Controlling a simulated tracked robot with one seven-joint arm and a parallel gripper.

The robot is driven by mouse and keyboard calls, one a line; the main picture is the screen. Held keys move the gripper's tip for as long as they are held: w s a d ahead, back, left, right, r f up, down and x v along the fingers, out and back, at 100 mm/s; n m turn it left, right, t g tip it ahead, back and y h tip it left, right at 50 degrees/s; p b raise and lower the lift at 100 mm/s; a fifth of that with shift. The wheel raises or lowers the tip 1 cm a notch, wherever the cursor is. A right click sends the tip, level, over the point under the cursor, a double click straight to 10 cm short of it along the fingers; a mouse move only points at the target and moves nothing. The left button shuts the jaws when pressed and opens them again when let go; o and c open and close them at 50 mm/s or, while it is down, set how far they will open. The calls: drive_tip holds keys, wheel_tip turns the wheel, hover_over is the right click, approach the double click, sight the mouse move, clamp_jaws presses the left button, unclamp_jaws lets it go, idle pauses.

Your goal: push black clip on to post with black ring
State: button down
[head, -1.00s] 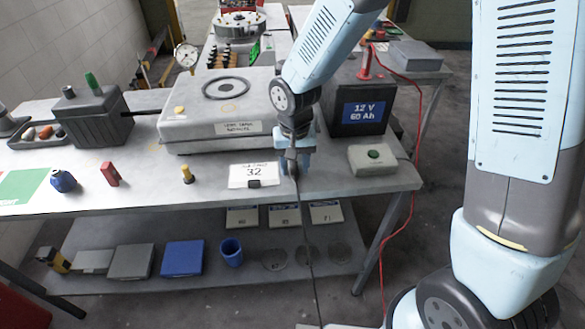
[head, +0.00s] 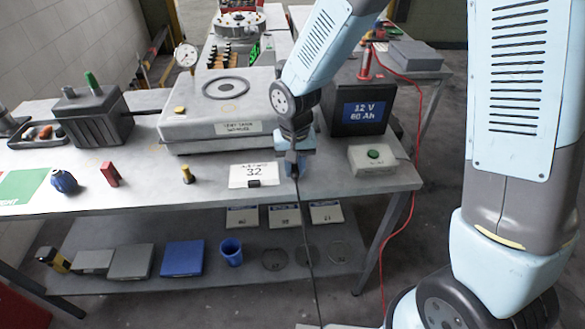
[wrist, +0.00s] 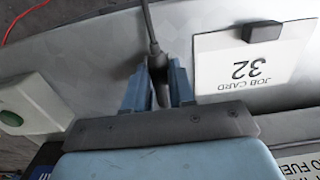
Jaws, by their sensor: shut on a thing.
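My gripper (wrist: 157,92) is shut on the black clip (wrist: 156,68), which sits between the blue fingers with a dark cable running out of it. In the head view my gripper (head: 293,168) is low over the front part of the bench, beside the job card. The cable hangs from it past the bench's front edge. The battery (head: 362,106) marked 12 V 60 Ah stands behind and to the right of my gripper. A red clip or terminal (head: 366,62) with a red cable is on its top. I cannot make out a post with a black ring; my arm hides part of the battery top.
A job card (head: 252,175) lies left of my gripper, and a box with a green button (head: 373,156) stands right of it. A grey scale-like unit (head: 190,125) is behind left. Lower-shelf items are below.

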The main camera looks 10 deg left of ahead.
sight(295, 169)
drive_tip(key=shift+r, duration=3.5)
drive_tip(key=shift+f, duration=0.1)
